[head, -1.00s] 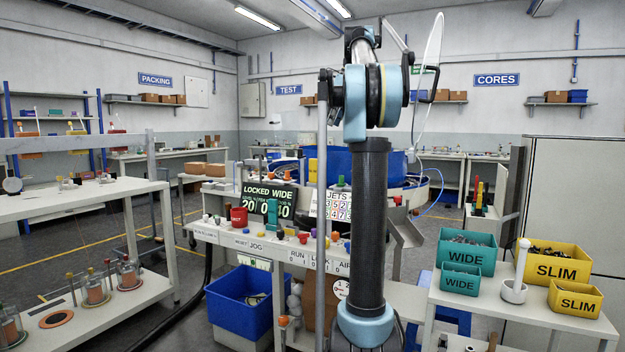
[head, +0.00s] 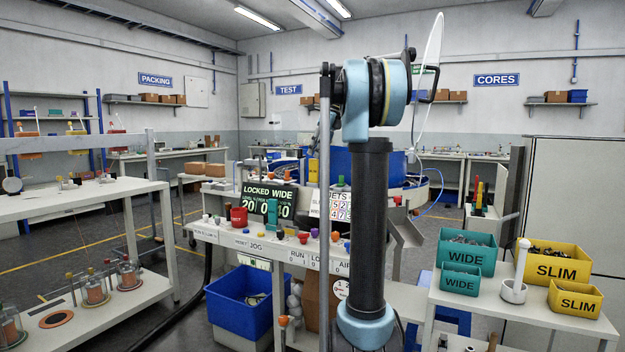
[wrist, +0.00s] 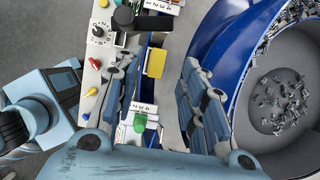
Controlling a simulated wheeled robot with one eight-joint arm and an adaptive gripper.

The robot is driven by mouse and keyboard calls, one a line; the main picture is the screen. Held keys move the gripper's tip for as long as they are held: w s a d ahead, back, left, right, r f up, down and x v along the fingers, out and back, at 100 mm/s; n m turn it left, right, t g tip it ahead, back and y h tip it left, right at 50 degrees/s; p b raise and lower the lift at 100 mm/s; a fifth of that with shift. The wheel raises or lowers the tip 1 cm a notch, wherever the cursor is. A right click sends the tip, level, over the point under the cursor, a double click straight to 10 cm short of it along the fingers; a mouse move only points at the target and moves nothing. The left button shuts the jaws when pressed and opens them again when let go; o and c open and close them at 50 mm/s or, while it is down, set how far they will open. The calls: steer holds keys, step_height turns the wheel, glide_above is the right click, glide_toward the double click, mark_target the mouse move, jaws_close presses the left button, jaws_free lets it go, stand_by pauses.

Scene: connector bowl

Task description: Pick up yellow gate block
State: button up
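The yellow gate block (wrist: 155,62) shows in the wrist view between the ends of my gripper's two fingers, with a gap on both sides. My gripper (wrist: 162,68) is open and empty, and its fingers point toward the block. I cannot tell how far above the block the fingertips are. In the head view a yellow block (head: 313,169) stands at the back of the bench, just left of my arm.
A blue bowl (wrist: 222,62) with many small metal parts curves close to the right finger. A green knob (wrist: 140,122) sits between the fingers, nearer the palm. A panel with a black dial (wrist: 98,30) and coloured knobs lies to the left.

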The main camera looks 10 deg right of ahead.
mark_target(314, 175)
steer(key=shift+x, duration=1.6)
steer(key=shift+a, duration=0.15)
jaws_close()
steer(key=shift+r, duration=0.15)
